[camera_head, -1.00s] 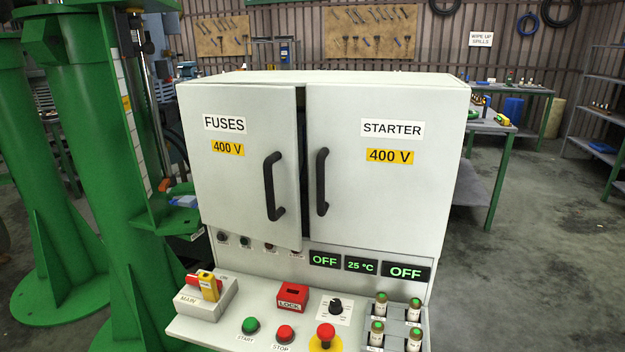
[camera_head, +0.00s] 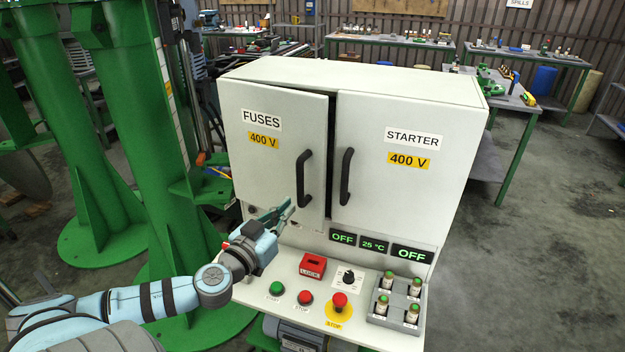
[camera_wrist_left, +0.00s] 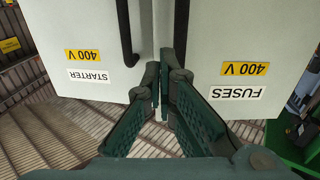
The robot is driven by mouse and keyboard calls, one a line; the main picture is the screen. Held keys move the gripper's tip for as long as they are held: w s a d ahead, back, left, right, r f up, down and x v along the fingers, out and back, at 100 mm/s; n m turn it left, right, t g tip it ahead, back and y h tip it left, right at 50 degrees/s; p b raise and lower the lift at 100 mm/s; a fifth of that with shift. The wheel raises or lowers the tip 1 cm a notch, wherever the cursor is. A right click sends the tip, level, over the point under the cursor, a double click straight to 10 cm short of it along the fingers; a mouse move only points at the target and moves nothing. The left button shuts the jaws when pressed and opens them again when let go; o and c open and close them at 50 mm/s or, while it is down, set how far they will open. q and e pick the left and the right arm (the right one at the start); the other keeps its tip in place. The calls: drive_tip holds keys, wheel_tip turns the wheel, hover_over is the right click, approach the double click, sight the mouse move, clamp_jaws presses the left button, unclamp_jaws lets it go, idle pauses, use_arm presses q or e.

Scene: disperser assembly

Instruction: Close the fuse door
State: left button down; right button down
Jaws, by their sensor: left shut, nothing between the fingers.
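The fuse door (camera_head: 275,140) is the left white door of the cabinet, labelled FUSES and 400 V. It stands slightly ajar, with a dark gap along its right edge. Its black handle (camera_head: 304,178) is near that edge. My left gripper (camera_head: 290,207) is shut and empty, in front of the lower part of the fuse door, just left of the handle's lower end. In the left wrist view the shut fingers (camera_wrist_left: 163,82) point toward the gap between the doors, with the fuse door (camera_wrist_left: 215,50) on the right, upside down. Contact with the door cannot be told.
The STARTER door (camera_head: 400,180) is beside it on the right and looks closed. Below lies a panel with a red LOCK block (camera_head: 313,266), buttons, a knob and a fuse holder (camera_head: 399,300). Green columns (camera_head: 120,130) stand at the left.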

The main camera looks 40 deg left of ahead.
sight(322, 178)
use_arm(q)
drive_tip(key=w+p, duration=0.1)
drive_tip(key=w, duration=0.3)
drive_tip(key=w+a+p, duration=0.1)
drive_tip(key=w, duration=0.2)
drive_tip(key=w+a+p, duration=0.1)
drive_tip(key=w, duration=0.3)
drive_tip(key=shift+w, duration=0.35)
drive_tip(key=shift+w+a+f, duration=0.1)
drive_tip(key=shift+w+f, duration=0.05)
drive_tip(key=shift+w, duration=0.3)
drive_tip(key=shift+f, duration=0.1)
drive_tip(key=shift+w, duration=0.15)
drive_tip(key=w+y+b, duration=0.1)
drive_tip(key=w+n+y+b, duration=0.1)
drive_tip(key=w+b, duration=0.1)
drive_tip(key=w+n+y+b, duration=0.1)
drive_tip(key=w, duration=0.1)
drive_tip(key=shift+w+a+f+g, duration=0.2)
drive_tip(key=shift+a+f+g, duration=0.1)
drive_tip(key=shift+a+g, duration=0.1)
drive_tip(key=shift+r, duration=0.35)
drive_tip(key=shift+d+r, duration=0.1)
drive_tip(key=shift+r, duration=0.1)
